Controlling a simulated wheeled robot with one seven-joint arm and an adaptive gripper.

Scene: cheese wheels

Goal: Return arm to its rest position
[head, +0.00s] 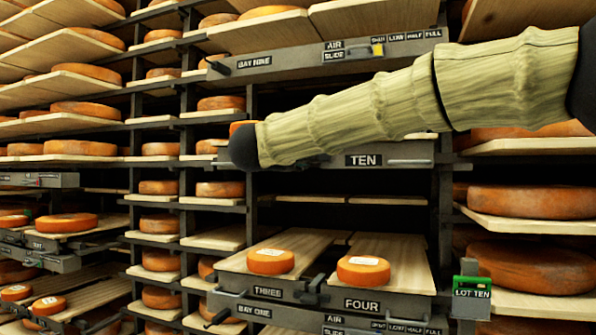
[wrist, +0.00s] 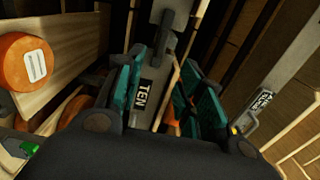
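My arm, in a pale ribbed sleeve, reaches across the head view from the right edge to a dark joint at left centre. My gripper is hidden in that view. In the wrist view, my gripper (wrist: 164,82) has its two teal-padded fingers apart, with no object held between them. The TEN label (wrist: 146,96) shows in the gap between the fingers, on a grey drawer front beyond them. The TEN drawer front (head: 363,160) also shows in the head view, just below my sleeve.
Tall racks hold many orange cheese wheels around my arm. Drawers THREE (head: 267,292) and FOUR (head: 361,304) stick out below, each bearing a wheel. The BAY NINE rail (head: 290,62) runs above. A green LOT TEN tag (head: 471,290) stands at lower right.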

